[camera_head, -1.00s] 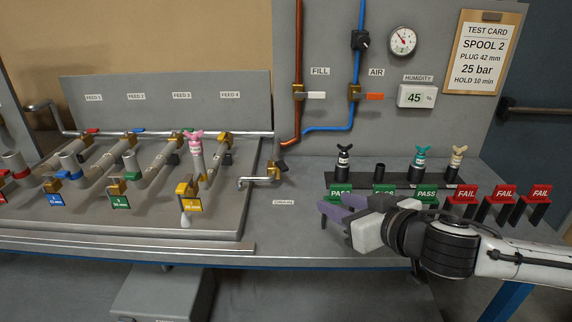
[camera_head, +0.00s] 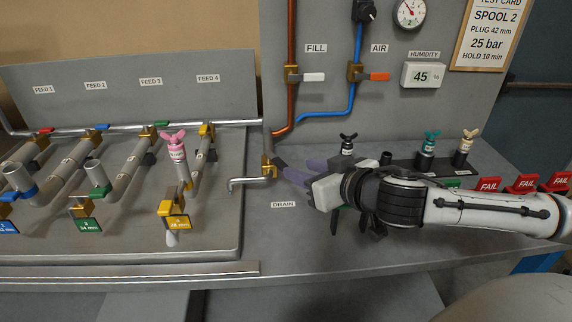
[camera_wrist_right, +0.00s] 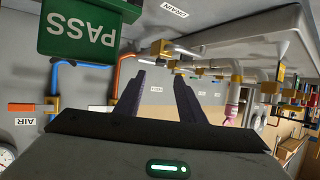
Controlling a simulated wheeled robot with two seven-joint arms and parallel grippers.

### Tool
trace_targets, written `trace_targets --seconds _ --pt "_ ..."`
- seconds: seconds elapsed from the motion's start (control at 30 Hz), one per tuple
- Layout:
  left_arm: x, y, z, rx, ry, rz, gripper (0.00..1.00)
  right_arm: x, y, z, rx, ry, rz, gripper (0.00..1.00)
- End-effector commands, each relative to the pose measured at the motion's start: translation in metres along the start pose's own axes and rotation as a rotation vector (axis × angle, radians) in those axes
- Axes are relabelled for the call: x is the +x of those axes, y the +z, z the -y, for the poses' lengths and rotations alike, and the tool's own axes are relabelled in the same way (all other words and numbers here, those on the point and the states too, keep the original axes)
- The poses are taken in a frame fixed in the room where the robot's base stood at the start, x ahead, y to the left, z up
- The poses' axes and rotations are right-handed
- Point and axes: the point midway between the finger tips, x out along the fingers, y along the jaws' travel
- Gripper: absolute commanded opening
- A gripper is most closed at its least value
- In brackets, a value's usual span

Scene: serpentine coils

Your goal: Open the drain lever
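The drain valve (camera_head: 268,168) is a brass body on a grey pipe with a bent outlet, behind the DRAIN label (camera_head: 283,204). Its dark lever (camera_head: 280,163) is mostly hidden at the fingertips of my right gripper (camera_head: 294,169), so its angle is unclear. The right gripper reaches in from the right, its purple fingers pointing left at the valve. In the right wrist view the fingers (camera_wrist_right: 158,82) are spread apart with nothing seen between them near the tips; the brass drain valve (camera_wrist_right: 160,47) shows beyond. Contact with the lever cannot be told. My left gripper is not in view.
Left of the valve stand feed pipes with brass valves and a pink-topped plug (camera_head: 176,150). FILL (camera_head: 313,77) and AIR (camera_head: 380,76) levers are on the panel above. A rack with plugs (camera_head: 428,150) and FAIL tags (camera_head: 488,185) stands right. A PASS tag (camera_wrist_right: 88,32) is close to the wrist.

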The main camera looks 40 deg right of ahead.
Motion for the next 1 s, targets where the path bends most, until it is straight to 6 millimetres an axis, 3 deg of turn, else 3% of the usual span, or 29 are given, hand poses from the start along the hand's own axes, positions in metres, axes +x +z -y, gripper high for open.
trace_targets --seconds 0.23,0.6,1.0 --pt "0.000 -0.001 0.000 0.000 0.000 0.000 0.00 0.026 -0.002 0.000 0.004 -0.001 -0.004 0.36" --pt "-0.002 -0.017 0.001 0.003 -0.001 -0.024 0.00 0.070 -0.001 0.000 0.003 0.000 -0.002 0.36" --pt "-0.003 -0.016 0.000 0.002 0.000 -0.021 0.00 0.076 0.000 0.000 0.001 -0.001 0.000 0.36"
